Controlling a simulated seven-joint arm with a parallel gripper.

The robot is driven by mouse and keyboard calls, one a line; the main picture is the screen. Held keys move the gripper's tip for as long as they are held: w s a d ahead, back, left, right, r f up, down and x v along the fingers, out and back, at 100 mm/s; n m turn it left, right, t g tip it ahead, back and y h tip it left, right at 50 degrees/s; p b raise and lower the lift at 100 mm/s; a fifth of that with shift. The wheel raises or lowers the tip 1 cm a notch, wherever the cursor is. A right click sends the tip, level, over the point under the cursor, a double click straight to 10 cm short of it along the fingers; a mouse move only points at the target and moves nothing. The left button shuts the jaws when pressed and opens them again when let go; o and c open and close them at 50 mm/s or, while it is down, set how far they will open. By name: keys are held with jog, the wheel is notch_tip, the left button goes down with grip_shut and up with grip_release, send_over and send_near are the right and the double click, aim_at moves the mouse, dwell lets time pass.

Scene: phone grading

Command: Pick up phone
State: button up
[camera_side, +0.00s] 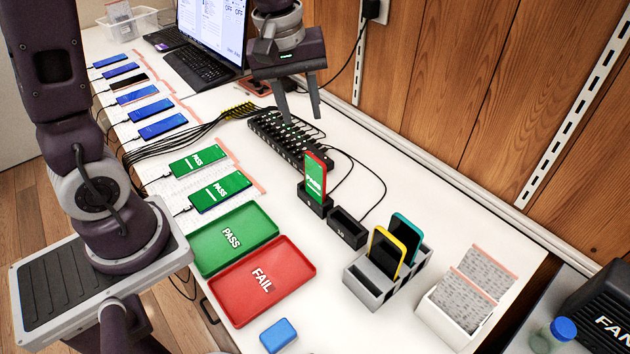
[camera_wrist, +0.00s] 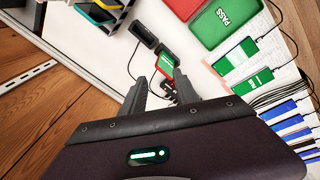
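A red-edged phone with a green screen (camera_side: 315,177) stands upright in a small black dock on the white table. It also shows in the wrist view (camera_wrist: 167,66), beyond the fingertips. My gripper (camera_side: 299,106) is open and empty above the black hub, behind and above this phone in the side view; its fingers also show in the wrist view (camera_wrist: 160,86). A yellow-edged phone (camera_side: 386,252) and a teal-edged phone (camera_side: 405,236) stand in a grey rack (camera_side: 367,285). Several phones with blue screens lie in a row at left, and two phones with green PASS screens (camera_side: 219,190) lie nearer.
An empty black dock (camera_side: 347,229) stands beside the occupied one. A green PASS tray (camera_side: 233,240) and a red FAIL tray (camera_side: 262,280) lie at the front, both empty. The black hub (camera_side: 289,137) has many cables. A laptop (camera_side: 212,40) and a wooden wall (camera_side: 430,85) bound the back.

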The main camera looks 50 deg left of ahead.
aim_at(315, 169)
jog(key=w+a+f+n, duration=0.1)
jog(key=w+f+n, duration=0.1)
jog(key=f, duration=0.2)
jog(key=w+a+f+n+g, duration=0.1)
jog(key=w+f+n, duration=0.1)
jog(key=f, duration=0.2)
jog(key=w+a+f+n+g, duration=0.1)
jog(key=w+f+n, duration=0.1)
jog(key=f, duration=0.3)
jog(key=shift+w+a, duration=0.3)
jog(key=shift+a, duration=0.05)
jog(key=shift+n, duration=0.5)
jog(key=f, duration=0.9)
jog(key=shift+w+a, duration=0.15)
jog(key=shift+a, duration=0.25)
jog(key=shift+r, duration=0.1)
grip_shut()
